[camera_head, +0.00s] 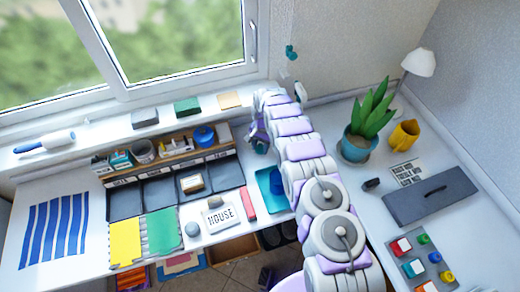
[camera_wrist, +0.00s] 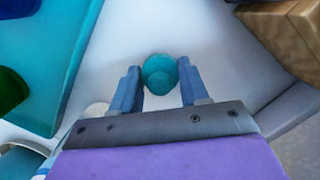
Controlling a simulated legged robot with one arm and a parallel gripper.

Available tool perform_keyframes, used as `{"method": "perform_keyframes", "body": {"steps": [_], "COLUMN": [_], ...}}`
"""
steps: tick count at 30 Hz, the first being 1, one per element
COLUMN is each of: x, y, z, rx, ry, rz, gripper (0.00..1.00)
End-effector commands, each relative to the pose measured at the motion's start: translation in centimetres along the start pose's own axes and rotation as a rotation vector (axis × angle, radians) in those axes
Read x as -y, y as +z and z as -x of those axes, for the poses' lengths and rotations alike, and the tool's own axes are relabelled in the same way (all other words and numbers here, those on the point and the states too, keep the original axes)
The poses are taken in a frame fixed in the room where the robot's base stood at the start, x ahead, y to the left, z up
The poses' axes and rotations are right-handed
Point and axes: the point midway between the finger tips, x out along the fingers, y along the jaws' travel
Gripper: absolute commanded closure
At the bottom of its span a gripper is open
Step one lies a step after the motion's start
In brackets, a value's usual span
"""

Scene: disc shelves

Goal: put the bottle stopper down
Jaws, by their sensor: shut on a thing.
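The bottle stopper (camera_wrist: 160,74) is a small teal, round piece, seen end-on in the wrist view. It sits between the two blue fingers of my gripper (camera_wrist: 160,88), which is shut on it. A pale, smooth surface shows behind it; I cannot tell whether the stopper touches that surface. The stopper is too small there to make out clearly.
A teal tray (camera_head: 263,184) lies on the desk; a teal tray edge (camera_wrist: 60,75) fills the wrist view's left. A brown block (camera_wrist: 285,28) is at its upper right. A potted plant (camera_head: 357,150) stands right of my arm. Dark compartments (camera_head: 160,193) are left of the tray.

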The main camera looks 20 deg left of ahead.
Motion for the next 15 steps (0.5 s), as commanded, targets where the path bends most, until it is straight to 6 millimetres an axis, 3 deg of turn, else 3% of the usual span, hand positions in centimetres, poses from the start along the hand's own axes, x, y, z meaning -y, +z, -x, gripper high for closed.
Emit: {"method": "perform_keyframes", "body": {"steps": [3,13,14,15], "x": [-0.06,0.01,0.01,0.01], "y": [-0.16,-0.24,-0.24,-0.23], "z": [-1.73,-1.84,-1.78,-1.77], "rx": [0.003,0.001,0.001,0.001], "ry": [0.002,0.001,0.000,0.000], "rz": [0.000,0.000,0.000,0.000], "gripper": [0.83,0.83,0.53,0.49]}}
